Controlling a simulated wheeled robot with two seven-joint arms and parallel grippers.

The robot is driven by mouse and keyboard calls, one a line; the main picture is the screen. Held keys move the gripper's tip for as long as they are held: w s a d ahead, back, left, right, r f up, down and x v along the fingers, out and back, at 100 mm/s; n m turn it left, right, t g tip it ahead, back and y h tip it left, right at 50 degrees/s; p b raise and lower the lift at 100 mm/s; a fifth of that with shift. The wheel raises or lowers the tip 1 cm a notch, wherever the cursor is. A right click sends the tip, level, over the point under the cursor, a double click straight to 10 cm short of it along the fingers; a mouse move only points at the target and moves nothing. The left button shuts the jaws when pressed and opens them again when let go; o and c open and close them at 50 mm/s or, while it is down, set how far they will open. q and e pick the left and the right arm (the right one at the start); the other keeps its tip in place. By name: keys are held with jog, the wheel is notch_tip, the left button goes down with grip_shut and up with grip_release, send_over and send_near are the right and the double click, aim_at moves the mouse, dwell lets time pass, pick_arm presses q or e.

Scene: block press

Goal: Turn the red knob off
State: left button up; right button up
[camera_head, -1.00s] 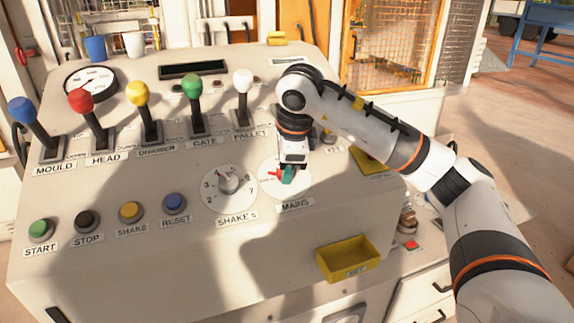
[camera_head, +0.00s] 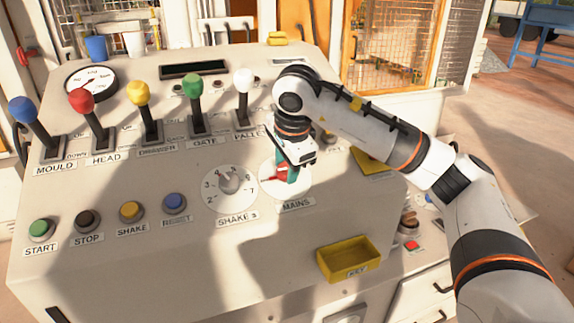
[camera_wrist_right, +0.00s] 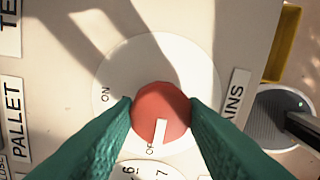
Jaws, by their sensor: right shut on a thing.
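The red knob (camera_head: 281,172) sits on a round white dial (camera_head: 272,187) labelled MAINS on the sloping panel. In the right wrist view the knob (camera_wrist_right: 160,105) is between the two green fingertips of my right gripper (camera_wrist_right: 161,116), which touch it on both sides. The white pointer mark on the knob (camera_wrist_right: 160,132) points toward the partly hidden OFF lettering, away from the ON lettering (camera_wrist_right: 105,94). In the head view my right gripper (camera_head: 290,174) reaches down onto the knob and partly hides it. My left gripper is not in view.
The SHAKES dial (camera_head: 229,182) is just left of MAINS. Several coloured levers stand behind, the white-topped one (camera_head: 244,82) close to my right wrist. A yellow KEY tray (camera_head: 348,259) is in front. The START button (camera_head: 41,229) and other buttons are at left.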

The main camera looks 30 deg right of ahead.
jog(key=o, duration=1)
jog(key=p+v, duration=0.1)
jog(key=v, duration=1.1)
